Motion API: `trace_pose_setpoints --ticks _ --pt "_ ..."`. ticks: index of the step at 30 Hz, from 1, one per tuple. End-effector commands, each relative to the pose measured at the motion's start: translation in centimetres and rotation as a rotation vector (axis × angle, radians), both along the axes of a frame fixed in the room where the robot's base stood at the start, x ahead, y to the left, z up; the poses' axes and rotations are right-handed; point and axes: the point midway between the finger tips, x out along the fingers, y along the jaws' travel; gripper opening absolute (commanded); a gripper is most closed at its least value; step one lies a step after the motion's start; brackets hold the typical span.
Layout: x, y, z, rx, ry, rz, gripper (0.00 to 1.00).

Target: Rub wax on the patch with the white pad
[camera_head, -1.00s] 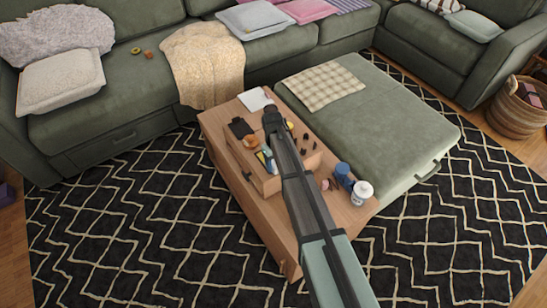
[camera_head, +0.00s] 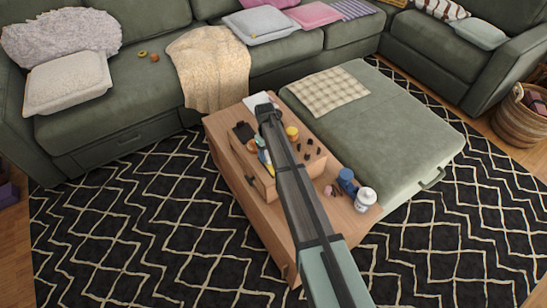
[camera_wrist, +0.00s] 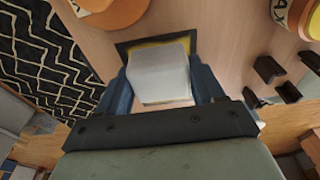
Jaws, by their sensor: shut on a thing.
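My gripper (camera_wrist: 163,82) is shut on the white pad (camera_wrist: 160,70), a pale block held between its two blue fingers. The patch (camera_wrist: 187,40) shows behind the pad in the wrist view, with a dark border and a yellow strip. The pad hides most of the patch, and I cannot tell whether they touch. The wax jar (camera_wrist: 297,14), yellow with dark lettering, stands at the upper right of the wrist view. In the head view the jar (camera_head: 292,133) is right of my gripper (camera_head: 267,113), whose fingers and pad are hidden.
An orange round item (camera_wrist: 112,12) lies near the patch. Several small dark pieces (camera_wrist: 270,70) sit on the wooden surface (camera_head: 307,172). A blue container (camera_head: 347,178) and a white jar (camera_head: 365,199) stand at the table's near right. A white sheet (camera_head: 257,101) lies at the far end.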

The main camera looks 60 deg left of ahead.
Motion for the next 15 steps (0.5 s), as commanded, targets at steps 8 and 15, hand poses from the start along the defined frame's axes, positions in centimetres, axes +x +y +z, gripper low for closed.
trace_pose_setpoints --ticks 8,15 --pt "0.1 2.8 0.0 0.0 0.0 -0.001 0.43" --pt "0.0 2.5 2.9 0.001 0.0 -0.001 0.43"
